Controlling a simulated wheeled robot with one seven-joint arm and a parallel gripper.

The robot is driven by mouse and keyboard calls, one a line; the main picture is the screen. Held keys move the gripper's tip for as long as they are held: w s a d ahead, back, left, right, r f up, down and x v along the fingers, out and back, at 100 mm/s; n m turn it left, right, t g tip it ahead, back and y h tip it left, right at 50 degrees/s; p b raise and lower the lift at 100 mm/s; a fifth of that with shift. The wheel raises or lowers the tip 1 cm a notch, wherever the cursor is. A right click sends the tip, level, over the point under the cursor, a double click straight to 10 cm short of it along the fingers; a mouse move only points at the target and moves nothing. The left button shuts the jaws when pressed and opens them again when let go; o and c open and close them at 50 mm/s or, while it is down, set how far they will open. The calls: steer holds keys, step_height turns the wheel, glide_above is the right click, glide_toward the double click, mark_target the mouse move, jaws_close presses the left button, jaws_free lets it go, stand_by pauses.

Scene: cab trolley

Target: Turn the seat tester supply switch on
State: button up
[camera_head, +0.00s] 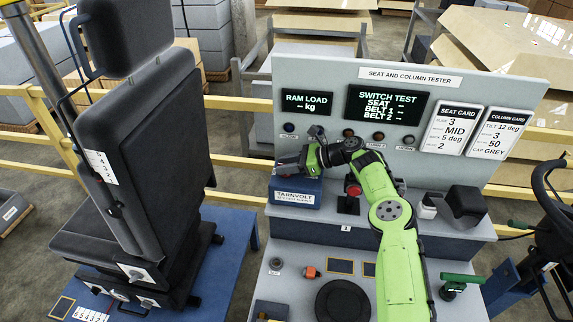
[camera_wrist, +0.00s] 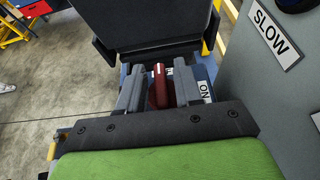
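The supply box (camera_head: 296,192) is blue, carries a TARNVOLT label and stands on the tester's shelf in the head view. In the wrist view a red switch lever (camera_wrist: 158,88) rises from it, with a white ON label (camera_wrist: 206,90) to its right. My gripper (camera_wrist: 159,75) has its two grey fingers on either side of the lever, with narrow gaps showing, so it looks open around the lever. In the head view my gripper (camera_head: 290,164) is just above the box. The lever's contact with the fingers, if any, is hard to make out.
The tester's upright panel (camera_head: 470,85) with two displays stands behind the box. A SLOW label (camera_wrist: 276,33) is close on the right in the wrist view. A black seat (camera_head: 150,150) stands on a blue table at left. A red-topped control (camera_head: 352,188) is right of the box.

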jaws_close()
